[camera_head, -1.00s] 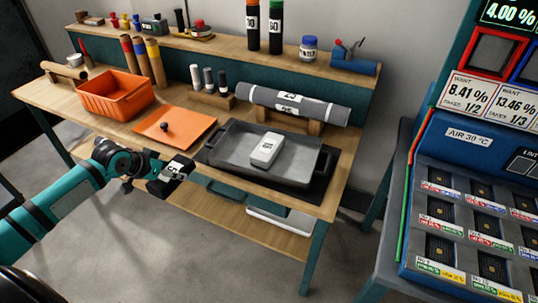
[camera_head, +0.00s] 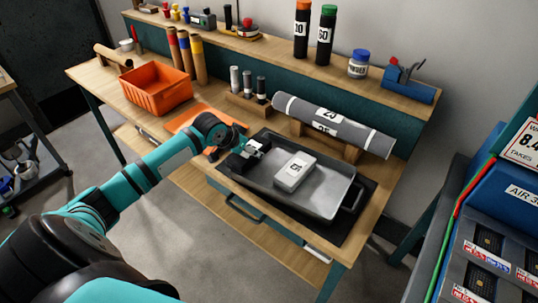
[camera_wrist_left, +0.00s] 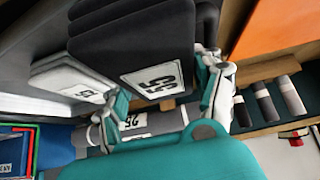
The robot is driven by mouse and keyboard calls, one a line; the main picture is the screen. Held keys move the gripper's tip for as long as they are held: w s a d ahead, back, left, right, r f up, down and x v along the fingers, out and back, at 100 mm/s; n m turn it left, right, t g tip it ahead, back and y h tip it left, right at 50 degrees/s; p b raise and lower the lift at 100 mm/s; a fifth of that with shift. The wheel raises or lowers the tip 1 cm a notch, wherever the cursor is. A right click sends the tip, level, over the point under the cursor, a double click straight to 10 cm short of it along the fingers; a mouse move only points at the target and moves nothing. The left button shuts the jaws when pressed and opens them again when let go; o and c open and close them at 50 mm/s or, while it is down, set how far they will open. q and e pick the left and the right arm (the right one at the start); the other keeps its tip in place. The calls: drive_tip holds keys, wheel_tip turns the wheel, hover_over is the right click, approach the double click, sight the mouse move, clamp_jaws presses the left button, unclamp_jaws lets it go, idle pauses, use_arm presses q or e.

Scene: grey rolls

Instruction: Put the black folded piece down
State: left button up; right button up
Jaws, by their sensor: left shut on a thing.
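The black folded piece (camera_head: 242,160) with a white number label is held in my left gripper (camera_head: 250,148) over the left end of the grey tray (camera_head: 335,200). In the left wrist view the folded piece (camera_wrist_left: 135,40) sits between the two fingers (camera_wrist_left: 165,90), its label facing the camera. Whether it touches the tray cannot be told. A pale grey labelled block (camera_head: 294,171) lies in the tray; it also shows in the left wrist view (camera_wrist_left: 75,80). My right gripper is not in view.
The tray rests on a dark mat (camera_head: 362,215). A grey roll (camera_head: 335,123) lies on a wooden stand behind it. An orange sheet (camera_head: 195,118), partly hidden by my arm, and an orange bin (camera_head: 155,90) are to the left. Small grey cylinders (camera_head: 247,82) stand behind the gripper.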

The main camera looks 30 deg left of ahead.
use_arm(q)
drive_tip(key=w+d, duration=0.1)
drive_tip(key=d, duration=0.1)
drive_tip(key=w+d, duration=0.2)
drive_tip(key=shift+w+d+f+p, duration=0.15)
drive_tip(key=shift+w+d+p, duration=0.15)
drive_tip(key=shift+p, duration=0.1)
wheel_tip(320, 180, down, 3)
drive_tip(key=shift+a, duration=0.15)
drive_tip(key=shift+f+p, duration=0.3)
drive_tip(key=shift+f, duration=0.15)
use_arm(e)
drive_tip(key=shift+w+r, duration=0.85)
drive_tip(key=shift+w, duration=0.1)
use_arm(q)
drive_tip(key=o, duration=1)
drive_tip(key=shift+s, duration=0.1)
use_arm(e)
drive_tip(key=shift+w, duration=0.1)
use_arm(q)
drive_tip(key=shift+o, duration=0.2)
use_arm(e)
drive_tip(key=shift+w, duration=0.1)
use_arm(q)
drive_tip(key=shift+s+r, duration=0.25)
drive_tip(key=shift+r, duration=0.15)
drive_tip(key=v, duration=1.1)
